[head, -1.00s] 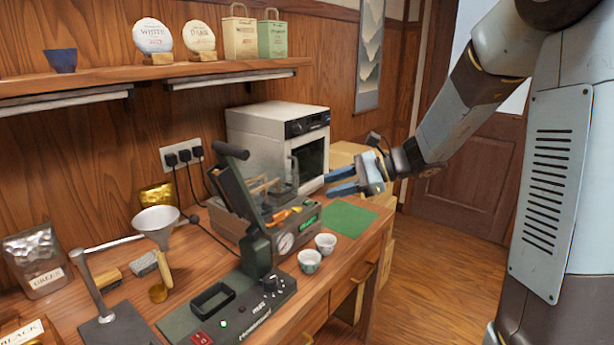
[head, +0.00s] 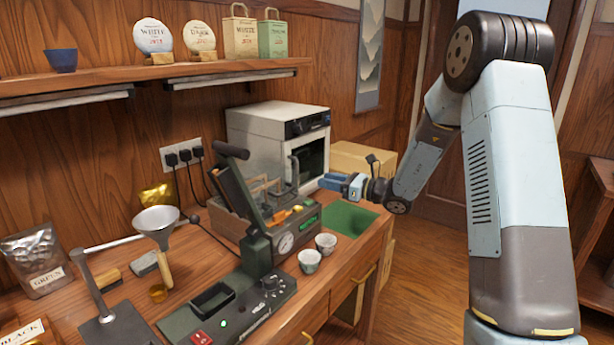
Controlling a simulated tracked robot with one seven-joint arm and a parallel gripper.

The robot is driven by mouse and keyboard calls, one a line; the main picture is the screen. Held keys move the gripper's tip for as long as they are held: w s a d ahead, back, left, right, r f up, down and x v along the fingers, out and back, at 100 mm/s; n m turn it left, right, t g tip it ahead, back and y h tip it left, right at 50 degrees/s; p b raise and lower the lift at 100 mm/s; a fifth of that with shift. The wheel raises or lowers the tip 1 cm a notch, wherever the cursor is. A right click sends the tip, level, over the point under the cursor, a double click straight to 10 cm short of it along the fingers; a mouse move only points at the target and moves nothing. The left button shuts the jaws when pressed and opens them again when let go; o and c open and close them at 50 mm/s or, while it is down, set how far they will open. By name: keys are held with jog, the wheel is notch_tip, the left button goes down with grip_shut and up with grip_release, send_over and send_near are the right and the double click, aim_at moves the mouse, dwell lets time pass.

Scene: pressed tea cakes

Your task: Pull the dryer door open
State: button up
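The dryer (head: 270,140) is a white box at the back of the bench, with a dark control strip above its door. The dryer door (head: 313,156) has a dark window and looks shut. A dark upright bar, perhaps its handle, shows at the door's left side, partly behind the press. My gripper (head: 328,181) has blue fingers and is low in front of the door's right part, pointing left. The fingers overlap in this view, so their gap is hard to judge. I see nothing held, and cannot tell whether they touch the door.
A green mat (head: 350,219) lies bare below my gripper. Two small cups (head: 318,252) stand nearer on the bench edge.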

jog(key=x, duration=1)
grip_shut()
dwell(0.4)
